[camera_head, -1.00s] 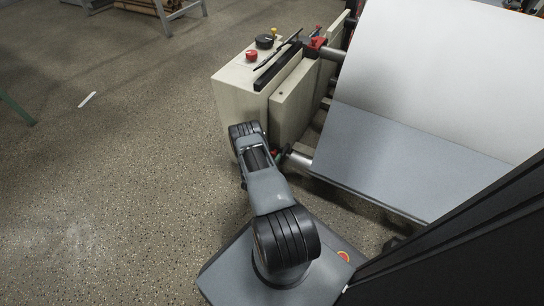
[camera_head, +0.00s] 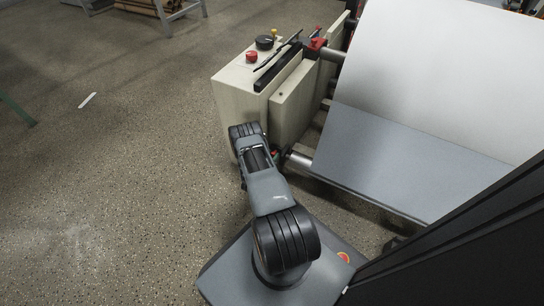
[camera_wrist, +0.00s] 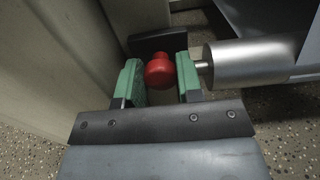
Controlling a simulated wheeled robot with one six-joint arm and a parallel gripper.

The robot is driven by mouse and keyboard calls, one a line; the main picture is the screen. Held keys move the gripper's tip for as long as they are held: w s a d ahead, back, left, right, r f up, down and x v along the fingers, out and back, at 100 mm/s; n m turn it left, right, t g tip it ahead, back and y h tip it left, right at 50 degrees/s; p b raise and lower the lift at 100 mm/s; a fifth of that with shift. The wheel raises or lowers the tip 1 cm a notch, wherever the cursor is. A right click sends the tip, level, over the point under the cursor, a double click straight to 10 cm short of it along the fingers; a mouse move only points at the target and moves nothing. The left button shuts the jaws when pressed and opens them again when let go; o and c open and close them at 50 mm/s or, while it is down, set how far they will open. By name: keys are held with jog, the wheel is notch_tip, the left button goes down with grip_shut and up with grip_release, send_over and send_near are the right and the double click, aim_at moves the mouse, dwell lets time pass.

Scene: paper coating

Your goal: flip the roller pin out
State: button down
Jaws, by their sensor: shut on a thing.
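In the wrist view my gripper (camera_wrist: 162,80) has its two green fingers on either side of a red knob, the roller pin (camera_wrist: 159,71). The right finger touches the knob, and the left finger is close against it. The metal roller (camera_wrist: 245,64) lies just to the right, with its thin shaft end reaching toward the right finger. In the head view my arm hides most of the gripper, and the roller's end (camera_head: 299,160) shows beside it under the paper.
The beige machine cabinet (camera_head: 238,105) with a red button (camera_head: 251,56) and black knob stands just beyond my gripper. The wide paper sheet (camera_head: 430,75) spans the right side. Open speckled floor (camera_head: 110,180) lies to the left.

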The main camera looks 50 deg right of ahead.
jog(key=v, duration=0.3)
jog(key=shift+s+a, duration=0.1)
jog(key=shift+a, duration=0.15)
jog(key=c, duration=1.1)
grip_release()
jog(key=shift+a, duration=0.1)
jog(key=o, duration=0.3)
jog(key=shift+p, duration=0.3)
jog(key=p+v, duration=0.3)
jog(key=v, duration=1)
jog(key=shift+a+p, duration=0.25)
jog(key=shift+p, duration=0.05)
